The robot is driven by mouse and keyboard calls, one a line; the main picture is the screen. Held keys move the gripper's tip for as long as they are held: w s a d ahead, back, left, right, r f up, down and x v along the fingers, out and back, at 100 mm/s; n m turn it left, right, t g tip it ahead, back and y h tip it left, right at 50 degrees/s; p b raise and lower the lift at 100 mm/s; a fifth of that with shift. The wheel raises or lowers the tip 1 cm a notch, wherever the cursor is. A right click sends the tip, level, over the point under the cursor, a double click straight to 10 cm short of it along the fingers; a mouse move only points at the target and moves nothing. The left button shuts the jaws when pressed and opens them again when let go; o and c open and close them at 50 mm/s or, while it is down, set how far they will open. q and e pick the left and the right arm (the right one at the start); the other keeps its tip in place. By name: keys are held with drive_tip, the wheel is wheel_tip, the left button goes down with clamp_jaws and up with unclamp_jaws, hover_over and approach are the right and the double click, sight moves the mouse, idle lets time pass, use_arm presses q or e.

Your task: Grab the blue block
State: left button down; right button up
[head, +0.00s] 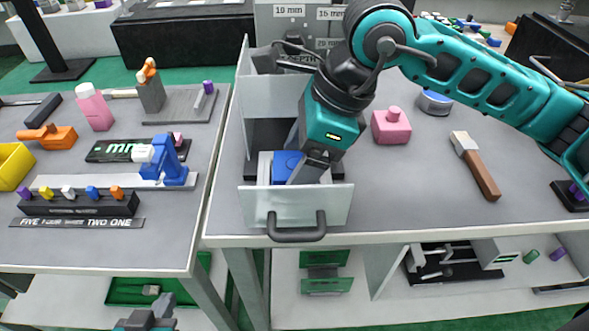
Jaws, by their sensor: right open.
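The blue block (285,168) sits inside the pulled-out pale drawer (262,207), near the front panel. A light grey piece lies against its left side. My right gripper (296,158) reaches down into the drawer from above, open. One finger is at the block's right side and the other is behind it, partly hidden. I cannot tell whether either finger touches the block. My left gripper (150,312) is low at the bottom left edge, far from the drawer, partly cut off. Its jaw opening is not clear.
The left table is crowded with fixtures; a gap separates the tables.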

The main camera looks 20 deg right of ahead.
drive_tip(key=shift+c, duration=0.4)
drive_tip(key=c, duration=1)
